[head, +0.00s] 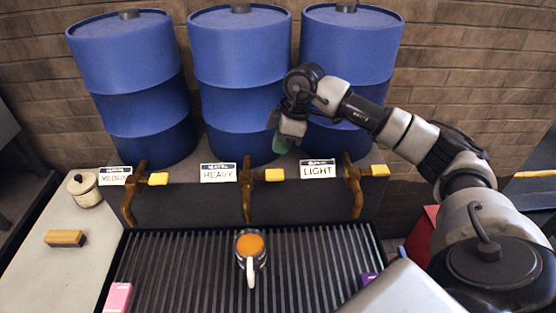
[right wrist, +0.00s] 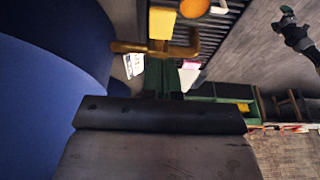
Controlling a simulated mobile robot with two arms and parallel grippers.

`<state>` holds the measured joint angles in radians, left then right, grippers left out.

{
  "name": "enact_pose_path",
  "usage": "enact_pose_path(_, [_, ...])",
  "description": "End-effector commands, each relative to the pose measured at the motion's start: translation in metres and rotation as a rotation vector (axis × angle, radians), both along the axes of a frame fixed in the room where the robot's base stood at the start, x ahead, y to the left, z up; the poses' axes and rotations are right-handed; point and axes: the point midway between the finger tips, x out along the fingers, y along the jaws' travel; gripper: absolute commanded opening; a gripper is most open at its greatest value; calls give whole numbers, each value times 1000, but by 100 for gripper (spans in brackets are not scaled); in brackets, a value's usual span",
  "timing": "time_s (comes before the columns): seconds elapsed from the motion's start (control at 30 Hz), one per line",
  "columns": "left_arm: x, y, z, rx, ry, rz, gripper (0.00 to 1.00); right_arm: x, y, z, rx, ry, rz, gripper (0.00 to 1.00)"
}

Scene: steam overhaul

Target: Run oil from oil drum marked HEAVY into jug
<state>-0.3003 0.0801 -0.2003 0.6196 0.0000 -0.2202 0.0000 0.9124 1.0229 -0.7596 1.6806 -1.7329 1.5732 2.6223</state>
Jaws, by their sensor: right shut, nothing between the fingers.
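The blue drum marked HEAVY (head: 239,85) stands in the middle of three, with its HEAVY label (head: 218,173) on the ledge below. Its brass tap (head: 249,195) has a yellow handle (head: 274,175) pointing right. The glass jug (head: 250,262) stands upright on the grate below this tap, with orange oil inside; I see no stream. My right gripper (head: 283,143) is shut and empty, above and behind the yellow handle, apart from it. In the right wrist view its green fingers (right wrist: 160,76) point toward a brass tap (right wrist: 165,48). A dark arm end there, probably my left gripper (right wrist: 287,14), is too small to read.
Other blue drums stand left (head: 130,75) and right (head: 350,80), the right one marked LIGHT (head: 318,170). The slotted grate (head: 190,265) has free room around the jug. A lidded pot (head: 84,190) and a wooden-backed brush (head: 66,238) are on the left counter.

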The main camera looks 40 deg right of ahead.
Motion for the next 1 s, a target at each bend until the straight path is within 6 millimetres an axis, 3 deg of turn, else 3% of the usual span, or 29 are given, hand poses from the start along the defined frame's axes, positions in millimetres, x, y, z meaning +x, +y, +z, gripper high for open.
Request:
enact_pose_path(0.2, [0, 0, 18, 0, 0, 0, 100, 3, 7, -39, 1, 5, -1, 0])
enact_pose_path(0.4, [0, 0, 25, 0, 0, 0, 100, 4, 7, -60, 1, 1, -1, 0])
enact_pose_path(0.83, [0, 0, 25, 0, -1, 0, 100, 4, 7, -67, 2, -1, 0, 0])
enact_pose_path(1.0, [4, 0, 11, -1, -7, 0, 100, 18, 7, -74, 54, -29, 0, 0])
